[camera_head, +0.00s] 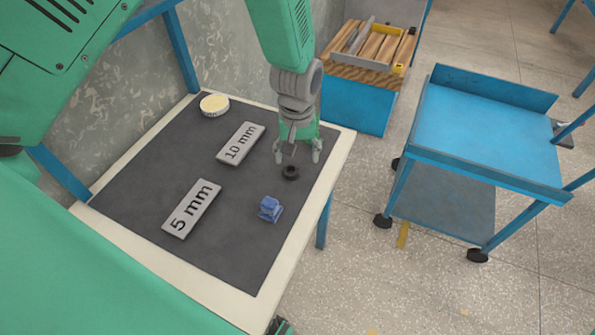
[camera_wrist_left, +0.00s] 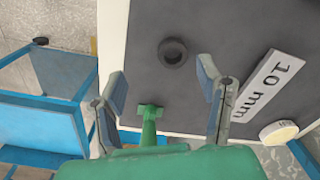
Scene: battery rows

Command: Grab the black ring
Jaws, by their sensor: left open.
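The black ring (camera_head: 290,172) lies flat on the dark mat near the right edge of the table. In the left wrist view the ring (camera_wrist_left: 173,52) lies beyond the fingertips, with clear mat around it. My left gripper (camera_head: 298,154) points down close to the ring, on its far side in the head view. Its two fingers are spread apart with nothing between the tips, as the left wrist view (camera_wrist_left: 162,75) also shows. The ring is not between the fingers. My right gripper is not in view.
A blue block-like part (camera_head: 270,209) lies in front of the ring. Plates marked 10 mm (camera_head: 241,144) and 5 mm (camera_head: 192,209) lie to the left, with a round cream-topped piece (camera_head: 214,105) behind. A blue cart (camera_head: 485,125) stands right of the table (camera_head: 340,150).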

